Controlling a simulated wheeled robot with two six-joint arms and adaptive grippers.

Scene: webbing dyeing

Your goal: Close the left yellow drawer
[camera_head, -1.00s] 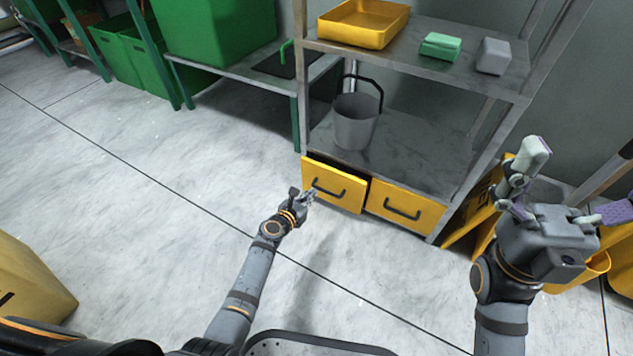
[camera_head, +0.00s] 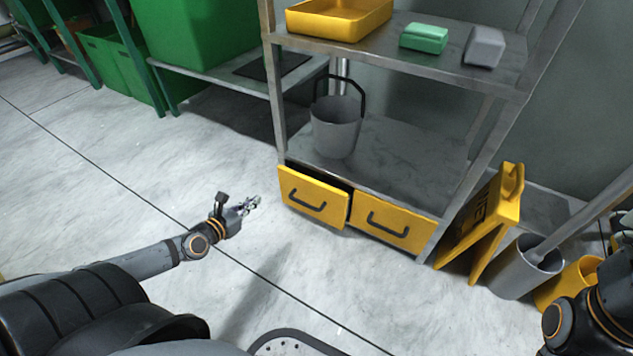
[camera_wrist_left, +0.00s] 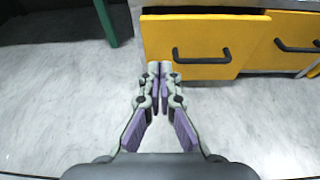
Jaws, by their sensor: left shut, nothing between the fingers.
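The left yellow drawer (camera_head: 314,197) is at the bottom of the grey metal shelf and stands slightly out, with a dark gap above its front. The right yellow drawer (camera_head: 392,221) beside it looks flush. My left gripper (camera_head: 254,202) is shut and empty, a little to the left of the left drawer and apart from it. In the left wrist view the left drawer (camera_wrist_left: 200,32) with its black handle is ahead of the shut fingertips (camera_wrist_left: 160,68), which appear just below its lower left part. My right gripper is out of view; only part of my right arm shows.
The shelf (camera_head: 390,160) holds a grey bucket (camera_head: 336,130), a yellow tray (camera_head: 340,22), a green block (camera_head: 424,38) and a grey block (camera_head: 484,46). A yellow floor sign (camera_head: 490,222) and a grey bin (camera_head: 524,270) stand to the right. The floor before the drawers is clear.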

